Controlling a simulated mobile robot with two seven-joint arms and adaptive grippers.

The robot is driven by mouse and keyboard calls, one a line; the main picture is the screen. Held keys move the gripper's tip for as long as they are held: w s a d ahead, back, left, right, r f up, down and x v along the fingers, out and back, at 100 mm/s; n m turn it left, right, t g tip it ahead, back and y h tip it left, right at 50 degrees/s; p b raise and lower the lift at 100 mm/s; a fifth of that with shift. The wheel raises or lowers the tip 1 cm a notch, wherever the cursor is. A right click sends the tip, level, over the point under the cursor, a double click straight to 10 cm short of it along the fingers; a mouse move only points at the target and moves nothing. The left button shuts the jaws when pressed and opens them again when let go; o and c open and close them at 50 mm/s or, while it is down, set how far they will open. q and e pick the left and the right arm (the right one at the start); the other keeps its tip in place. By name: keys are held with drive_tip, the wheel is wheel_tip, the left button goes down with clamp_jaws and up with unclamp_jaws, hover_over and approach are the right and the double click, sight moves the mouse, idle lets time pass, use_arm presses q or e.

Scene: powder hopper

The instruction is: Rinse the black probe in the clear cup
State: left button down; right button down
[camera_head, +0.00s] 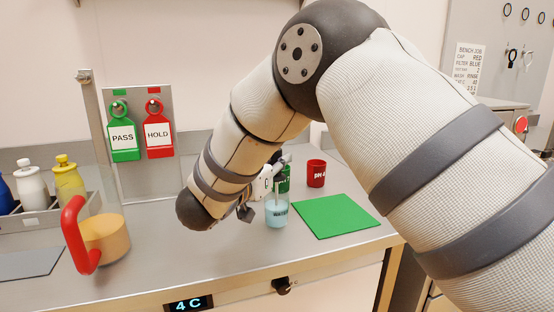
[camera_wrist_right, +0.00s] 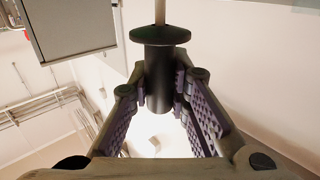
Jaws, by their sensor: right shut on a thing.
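The clear cup (camera_head: 276,214) holds pale blue liquid and stands upright on the bench, left of a green mat. My right gripper (camera_head: 279,160) is just above and behind the cup, partly hidden by my own arm. In the right wrist view, its purple-padded fingers (camera_wrist_right: 182,105) are shut on the black probe (camera_wrist_right: 160,75), which has a wide collar and a thin pale rod. In the head view a thin pale rod shows at the cup's mouth; how deep it reaches is unclear. My left gripper is not in view.
A green cup (camera_head: 285,180) stands close behind the clear cup, and a red cup (camera_head: 316,174) is to its right. The green mat (camera_head: 335,216) is bare. A tan container with a red handle (camera_head: 75,235) stands at left, near a bottle tray (camera_head: 45,218).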

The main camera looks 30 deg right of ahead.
wheel_tip(320, 180, up, 8)
drive_tip(key=shift+r, duration=0.1)
idle(0.4)
drive_tip(key=shift+d, duration=0.1)
